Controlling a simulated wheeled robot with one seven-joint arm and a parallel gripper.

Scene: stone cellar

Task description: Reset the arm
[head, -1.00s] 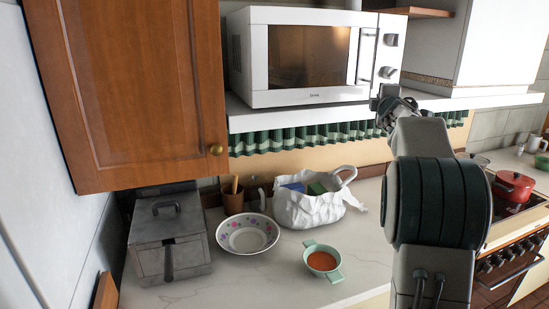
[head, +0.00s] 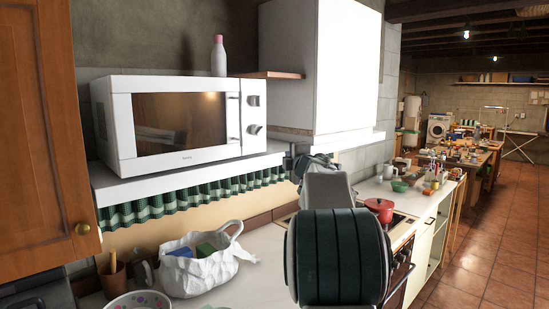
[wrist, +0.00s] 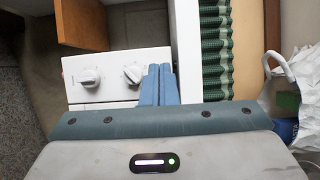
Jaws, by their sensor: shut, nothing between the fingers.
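My gripper shows in the wrist view (wrist: 158,85) with its two blue fingers together and nothing between them. In the wrist view the fingers lie in front of the white microwave (wrist: 118,70), beside its two knobs; I cannot tell how far apart they are. In the head view my arm rises at the lower centre, in front of the counter, and largely hides the gripper. The microwave (head: 180,125) stands shut on a white shelf to the left of my arm.
A green checked curtain (head: 190,200) hangs under the shelf. A white bag (head: 200,270) and a floral bowl (head: 140,301) stand on the counter. A red pot (head: 379,209) sits on the stove right of my arm. Open tiled floor (head: 490,240) lies at the right.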

